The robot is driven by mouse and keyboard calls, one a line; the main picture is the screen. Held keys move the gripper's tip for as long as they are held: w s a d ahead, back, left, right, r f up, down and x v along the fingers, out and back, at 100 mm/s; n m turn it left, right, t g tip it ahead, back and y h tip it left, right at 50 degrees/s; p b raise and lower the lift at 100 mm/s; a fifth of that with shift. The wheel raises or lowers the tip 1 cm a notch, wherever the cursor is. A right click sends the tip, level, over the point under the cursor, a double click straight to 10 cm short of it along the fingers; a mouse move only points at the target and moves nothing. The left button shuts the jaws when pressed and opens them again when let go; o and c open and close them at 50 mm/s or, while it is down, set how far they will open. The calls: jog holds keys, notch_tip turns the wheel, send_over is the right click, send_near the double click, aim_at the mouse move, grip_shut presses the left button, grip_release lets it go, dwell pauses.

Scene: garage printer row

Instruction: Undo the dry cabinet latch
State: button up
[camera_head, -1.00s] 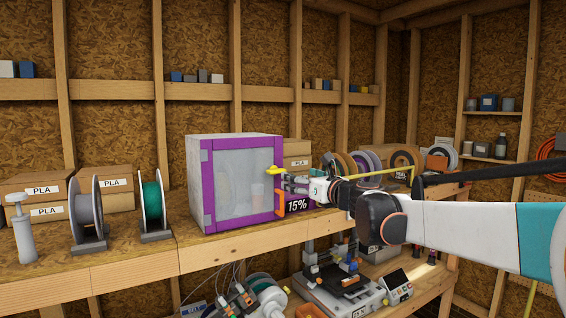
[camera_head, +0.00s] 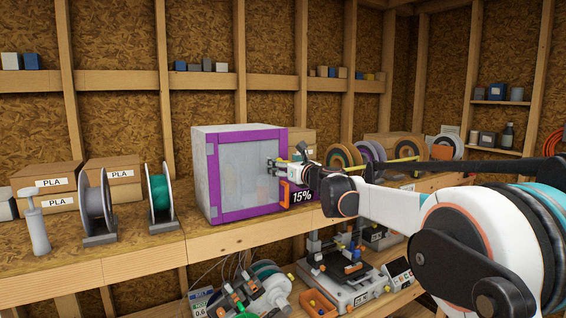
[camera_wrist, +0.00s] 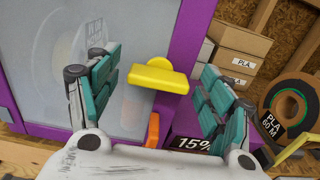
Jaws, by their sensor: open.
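The dry cabinet (camera_head: 202,180) is a pale box on the shelf, with a purple-framed, cloudy door that looks shut. A yellow latch (camera_wrist: 158,76) sits on the right side of the door frame in the wrist view. My gripper (camera_head: 272,167) is at the cabinet's front right edge and mostly hides the latch in the head view. In the wrist view, the teal-padded fingers of my gripper (camera_wrist: 158,95) are apart, one on each side of the latch. I see no clear contact with it. An orange handle (camera_wrist: 152,130) is just below the latch.
A 15% display (camera_head: 302,196) is beside the cabinet's lower right. Spools (camera_head: 340,158) and PLA boxes (camera_wrist: 236,66) stand to the right. Two spools stand left of the cabinet, the nearer one teal (camera_head: 159,195). A printer (camera_head: 350,275) is on the lower shelf.

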jog(key=shift+w+a, duration=0.15)
jog(key=shift+w, duration=0.05)
jog(key=c, duration=1.1)
jog(key=shift+o, duration=0.2)
